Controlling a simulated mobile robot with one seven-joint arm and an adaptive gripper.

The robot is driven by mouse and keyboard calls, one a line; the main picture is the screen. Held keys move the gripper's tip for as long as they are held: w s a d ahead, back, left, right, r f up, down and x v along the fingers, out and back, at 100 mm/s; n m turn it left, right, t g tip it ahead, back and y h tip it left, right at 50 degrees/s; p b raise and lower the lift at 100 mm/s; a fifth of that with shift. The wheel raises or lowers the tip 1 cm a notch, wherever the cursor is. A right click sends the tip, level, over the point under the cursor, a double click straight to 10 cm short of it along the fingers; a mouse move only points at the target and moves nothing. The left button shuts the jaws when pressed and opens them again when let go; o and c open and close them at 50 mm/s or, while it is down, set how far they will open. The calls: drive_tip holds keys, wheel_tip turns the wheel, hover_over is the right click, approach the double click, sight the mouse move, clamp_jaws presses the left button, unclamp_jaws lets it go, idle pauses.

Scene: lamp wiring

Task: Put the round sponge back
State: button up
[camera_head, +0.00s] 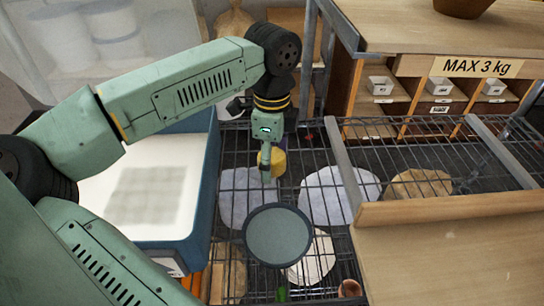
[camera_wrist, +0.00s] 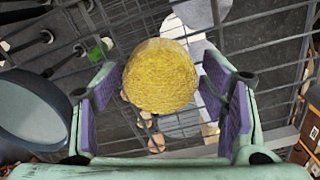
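The round yellow sponge (camera_wrist: 160,76) sits between the two purple-padded fingers of my gripper (camera_wrist: 161,100) in the wrist view. Its sides appear to meet the pads near the fingertips. In the head view the sponge (camera_head: 278,163) shows beside the near finger of my gripper (camera_head: 270,165), which points down over the wire rack (camera_head: 325,125). The near finger hides part of the sponge there. The sponge looks held above the rack's bars; the exact height is hard to tell.
A round grey dish with a dark rim (camera_head: 277,236) is just in front of my gripper. A blue-walled white basin (camera_head: 208,190) stands left. A wooden board (camera_head: 450,207) and a shelf marked "MAX 3 kg" (camera_head: 477,67) are at right. Pale flat pieces (camera_head: 340,195) show beneath the bars.

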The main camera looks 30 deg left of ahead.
idle(0.3)
wheel_tip(320, 180, up, 8)
drive_tip(key=p, duration=0.4)
drive_tip(key=shift+f, duration=0.1)
